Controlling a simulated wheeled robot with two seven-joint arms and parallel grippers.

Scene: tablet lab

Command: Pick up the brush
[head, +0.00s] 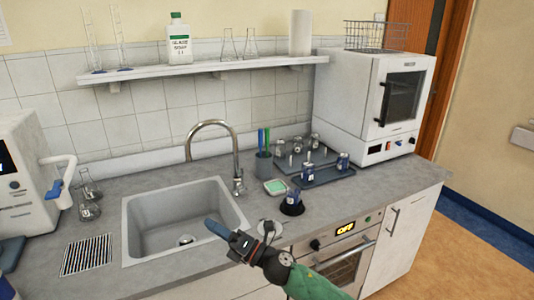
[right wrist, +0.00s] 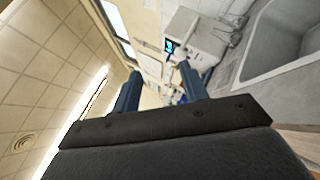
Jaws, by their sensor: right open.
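A blue handle (head: 261,139) and a green handle (head: 268,139) stand upright in a dark grey cup (head: 263,167) on the counter behind the sink's right side. They look like brush handles, but I cannot make out bristles, and their lower ends are hidden in the cup. My right gripper (head: 214,226) is over the front right edge of the sink, apart from the cup and nearer to me. In the right wrist view its two blue fingers (right wrist: 160,88) are spread with nothing between them. My left gripper is not seen.
The sink (head: 150,235) has a tall curved tap (head: 236,160) just left of the cup. A shelf (head: 200,69) with glassware hangs above.

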